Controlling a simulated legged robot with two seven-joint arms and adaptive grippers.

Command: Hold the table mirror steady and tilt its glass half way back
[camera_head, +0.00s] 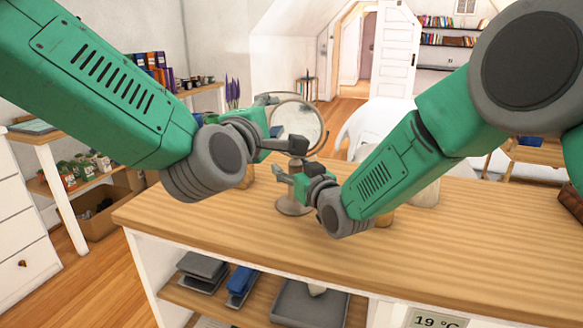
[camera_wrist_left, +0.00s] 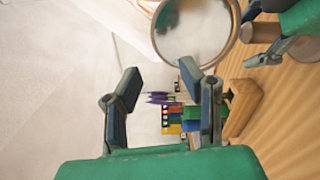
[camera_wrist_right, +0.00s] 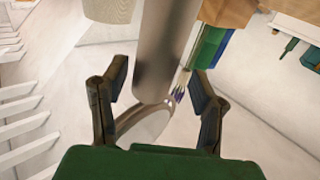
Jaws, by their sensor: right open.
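The table mirror has a round glass (camera_head: 300,122) in a thin rim on a post above a round base (camera_head: 293,206). It stands on the wooden counter; my arms hide part of it. My left gripper (camera_head: 283,124) is open at the glass's left side in the head view. In the left wrist view the glass (camera_wrist_left: 195,28) lies beyond the fingertips, not clearly between them. My right gripper (camera_head: 287,167) is open low at the post. In the right wrist view the metal post (camera_wrist_right: 165,50) runs between the open fingers (camera_wrist_right: 158,85), with a gap on both sides.
The wooden counter (camera_head: 470,235) is clear in front of the mirror. Pale containers (camera_head: 425,192) stand behind my right forearm. Grey and blue items lie on the shelf below (camera_head: 240,282). A white chair (camera_head: 378,122) is behind the counter.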

